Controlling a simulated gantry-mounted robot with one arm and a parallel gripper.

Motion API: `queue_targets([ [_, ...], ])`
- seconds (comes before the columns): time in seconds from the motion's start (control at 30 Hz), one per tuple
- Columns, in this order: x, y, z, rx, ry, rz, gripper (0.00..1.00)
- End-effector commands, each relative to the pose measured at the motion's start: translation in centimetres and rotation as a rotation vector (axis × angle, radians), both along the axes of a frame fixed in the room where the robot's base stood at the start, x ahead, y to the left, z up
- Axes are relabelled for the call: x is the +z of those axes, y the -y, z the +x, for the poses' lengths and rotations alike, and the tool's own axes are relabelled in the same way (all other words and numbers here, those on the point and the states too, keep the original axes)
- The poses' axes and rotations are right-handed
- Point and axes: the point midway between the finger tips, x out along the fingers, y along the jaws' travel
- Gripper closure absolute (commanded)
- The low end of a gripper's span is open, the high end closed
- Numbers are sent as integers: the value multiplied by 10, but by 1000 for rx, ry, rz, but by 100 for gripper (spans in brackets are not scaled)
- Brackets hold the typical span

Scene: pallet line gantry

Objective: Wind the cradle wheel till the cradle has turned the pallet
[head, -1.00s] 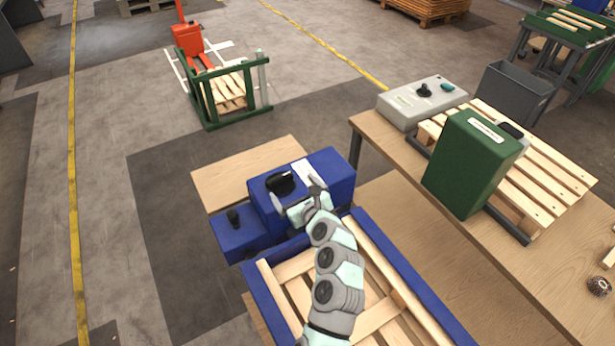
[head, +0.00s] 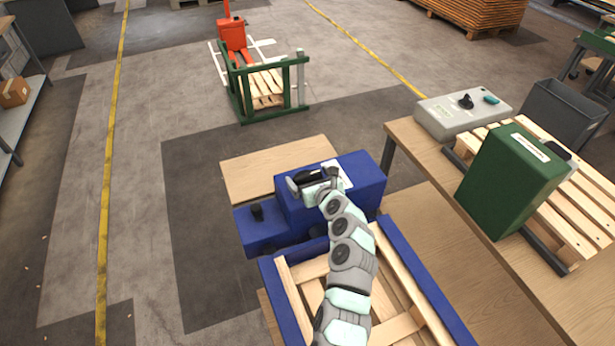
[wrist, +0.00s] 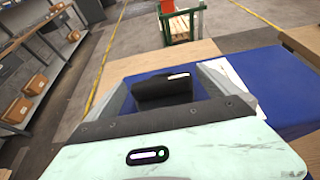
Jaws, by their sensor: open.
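The blue cradle (head: 282,305) holds a pale wooden pallet (head: 398,328), seen partly behind my arm. At its far end stands a blue housing (head: 370,180) with a black wheel-like knob (head: 308,176) on top, which I take for the cradle wheel. My gripper (head: 314,186) is at the knob, its fingers open. In the wrist view the knob (wrist: 164,92) sits between the two spread fingers, nearer the left one. I cannot tell whether either finger touches it. The gripper's own body hides the knob's lower part.
A smaller black knob (head: 257,211) stands on a low blue box left of the housing. A wooden board (head: 265,168) lies behind. On the right, a bench (head: 480,215) carries a green box (head: 512,178), a grey control box (head: 463,113) and a slatted pallet.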

Motion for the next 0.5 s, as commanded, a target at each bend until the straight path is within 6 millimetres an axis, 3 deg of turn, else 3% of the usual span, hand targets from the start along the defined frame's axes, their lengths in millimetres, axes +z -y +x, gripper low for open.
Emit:
queue_targets([
  [0.5,-5,-4,11,-1,0,0,0],
])
